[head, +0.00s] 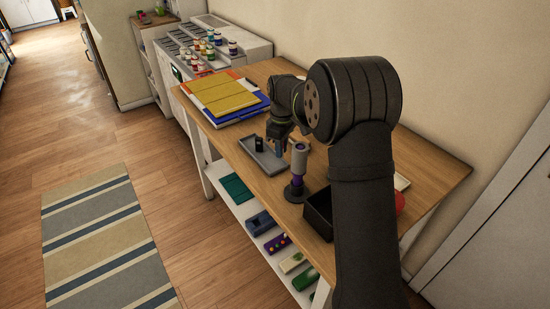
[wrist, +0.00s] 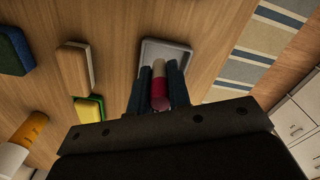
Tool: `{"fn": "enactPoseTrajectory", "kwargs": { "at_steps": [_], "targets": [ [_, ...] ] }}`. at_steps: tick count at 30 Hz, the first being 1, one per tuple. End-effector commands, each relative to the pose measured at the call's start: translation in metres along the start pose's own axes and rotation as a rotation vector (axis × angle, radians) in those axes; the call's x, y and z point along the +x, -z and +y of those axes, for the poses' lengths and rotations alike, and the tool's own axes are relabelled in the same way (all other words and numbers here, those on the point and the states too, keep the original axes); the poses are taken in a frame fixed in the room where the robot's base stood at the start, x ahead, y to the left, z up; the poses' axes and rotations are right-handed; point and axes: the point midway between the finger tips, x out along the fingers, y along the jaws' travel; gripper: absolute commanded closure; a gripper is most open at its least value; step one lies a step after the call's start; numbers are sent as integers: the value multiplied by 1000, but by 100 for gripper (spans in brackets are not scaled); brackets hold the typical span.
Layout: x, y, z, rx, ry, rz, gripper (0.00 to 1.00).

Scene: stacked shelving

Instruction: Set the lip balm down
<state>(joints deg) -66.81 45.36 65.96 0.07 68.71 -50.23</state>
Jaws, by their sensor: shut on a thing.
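The lip balm (wrist: 159,88), a small tube with a dark pink body and a pale cream end, is between the two fingers of my gripper (wrist: 159,92) in the wrist view. The gripper is shut on it. A grey tray (wrist: 182,48) lies behind the tube in that view; I cannot tell whether the tube touches it. In the head view my gripper (head: 279,142) is over the far right part of the grey tray (head: 262,167). The lip balm cannot be clearly made out there.
A small dark cylinder (head: 259,144) stands at the tray. A grey-and-purple upright object (head: 298,166) stands close to its right, with a black open box (head: 318,212) nearer. A yellow-topped stack (head: 222,95) lies at the far end. Several blocks, including a beige one (wrist: 75,68), lie left in the wrist view.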

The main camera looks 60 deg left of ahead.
Motion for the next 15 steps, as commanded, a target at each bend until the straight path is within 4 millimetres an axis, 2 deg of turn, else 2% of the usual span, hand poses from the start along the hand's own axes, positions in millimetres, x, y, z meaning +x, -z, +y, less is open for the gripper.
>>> {"fn": "enactPoseTrajectory", "kwargs": {
  "at_steps": [1, 4, 8, 15],
  "targets": [
    [5, 8, -1, -2, 0, 0, 100],
    [10, 16, -2, -1, 0, 0, 100],
    [16, 19, -3, 1, 0, 0, 100],
    [48, 18, -3, 2, 0, -1, 100]
  ]
}}
